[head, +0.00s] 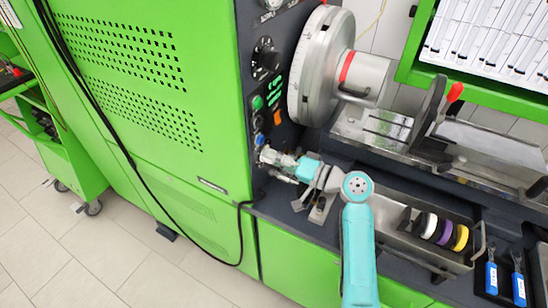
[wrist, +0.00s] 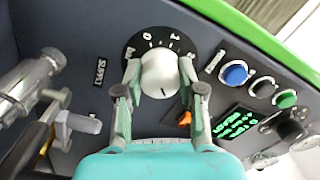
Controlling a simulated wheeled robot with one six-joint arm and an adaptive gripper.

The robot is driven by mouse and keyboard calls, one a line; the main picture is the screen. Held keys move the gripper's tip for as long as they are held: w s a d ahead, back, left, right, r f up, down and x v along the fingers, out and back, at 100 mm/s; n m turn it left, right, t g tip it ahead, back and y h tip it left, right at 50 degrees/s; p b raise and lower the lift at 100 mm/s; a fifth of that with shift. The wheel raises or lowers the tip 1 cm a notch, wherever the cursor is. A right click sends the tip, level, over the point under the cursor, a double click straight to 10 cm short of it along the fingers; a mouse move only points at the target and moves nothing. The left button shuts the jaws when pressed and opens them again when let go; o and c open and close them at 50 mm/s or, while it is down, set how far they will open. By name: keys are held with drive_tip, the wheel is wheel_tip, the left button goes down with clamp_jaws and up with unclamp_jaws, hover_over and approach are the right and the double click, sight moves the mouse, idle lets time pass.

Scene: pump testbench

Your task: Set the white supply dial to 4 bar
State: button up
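The white supply dial (wrist: 160,74) sits on a dark panel, on a round black scale plate with white numbers; 0, 1 and 2 show along its top. The printed word SUPPLY is left of it. In the head view my gripper (head: 275,160) reaches the panel below the blue button, and the dial is mostly hidden there.
Blue, black and green buttons (wrist: 236,74), an orange switch (wrist: 185,118) and a green display (wrist: 236,122) lie right of the dial in the wrist view. A metal fitting (wrist: 28,85) stands out at the left. A large metal disc (head: 318,65) is above my gripper in the head view.

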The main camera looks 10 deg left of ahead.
drive_tip(key=o, duration=0.4)
drive_tip(key=shift+a, duration=0.1)
drive_tip(key=shift+o, duration=0.2)
drive_tip(key=v, duration=1.2)
drive_tip(key=shift+w, duration=0.1)
